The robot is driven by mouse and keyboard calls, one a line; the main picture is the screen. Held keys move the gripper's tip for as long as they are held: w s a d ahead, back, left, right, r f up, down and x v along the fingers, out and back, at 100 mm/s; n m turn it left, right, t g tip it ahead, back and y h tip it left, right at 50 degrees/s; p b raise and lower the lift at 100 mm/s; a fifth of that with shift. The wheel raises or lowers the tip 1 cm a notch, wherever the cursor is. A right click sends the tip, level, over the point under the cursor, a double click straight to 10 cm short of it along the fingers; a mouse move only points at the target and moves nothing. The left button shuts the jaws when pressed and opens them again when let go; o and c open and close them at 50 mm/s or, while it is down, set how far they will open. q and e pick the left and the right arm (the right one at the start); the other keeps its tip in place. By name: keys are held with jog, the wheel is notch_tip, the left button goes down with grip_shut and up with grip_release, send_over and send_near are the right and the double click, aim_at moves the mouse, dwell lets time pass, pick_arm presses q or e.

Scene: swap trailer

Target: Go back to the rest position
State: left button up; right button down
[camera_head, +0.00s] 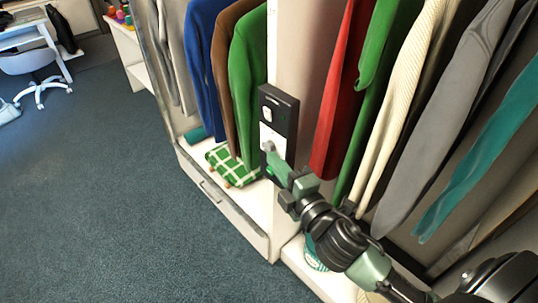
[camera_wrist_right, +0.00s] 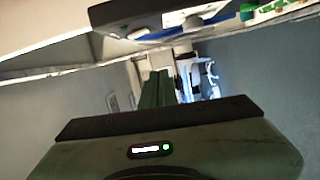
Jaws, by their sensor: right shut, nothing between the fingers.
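My right arm comes in from the lower right in the head view. Its gripper (camera_head: 268,150) is shut and empty, with its tips in front of the lower part of a black and white wall panel (camera_head: 279,112). I cannot tell whether the tips touch the panel. In the right wrist view the shut fingers (camera_wrist_right: 157,88) point away from the camera, and a dark panel with a pale knob (camera_wrist_right: 192,22) shows above them. My left gripper is in neither view.
The panel is on a pale post between two open wardrobe bays with hanging clothes, such as a green garment (camera_head: 248,85) and a red one (camera_head: 340,100). A green checked cloth (camera_head: 232,168) lies on the low shelf. Carpet (camera_head: 90,200) at left is clear; a white chair (camera_head: 30,62) stands beyond.

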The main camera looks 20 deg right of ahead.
jog(key=shift+s+d, duration=0.1)
jog(key=shift+d, duration=0.05)
dwell(0.4)
jog(key=d+f+m+g+h, duration=0.1)
jog(key=d+f+m+g, duration=0.1)
jog(key=f, duration=0.9)
jog(key=d+f+m+g+h, duration=0.1)
jog(key=d+f+m+g, duration=0.1)
jog(key=f, duration=0.9)
jog(key=s+d+f+m+g, duration=0.1)
jog(key=s+f+m+g, duration=0.15)
jog(key=f, duration=0.65)
jog(key=s+d+f+m+g, duration=0.15)
jog(key=s+f, duration=0.25)
jog(key=f, duration=0.4)
jog(key=s+f+m+g, duration=0.4)
jog(key=s+f, duration=0.9)
jog(key=f, duration=0.1)
jog(key=s+a+f+m+g, duration=0.1)
jog(key=s+f, duration=0.4)
jog(key=s, duration=0.5)
jog(key=s+a+f+m+g, duration=0.2)
jog(key=s+f, duration=0.3)
jog(key=s, duration=0.6)
jog(key=shift+a+m+g, duration=0.25)
jog(key=shift+m+g, duration=0.35)
jog(key=shift+g, duration=0.3)
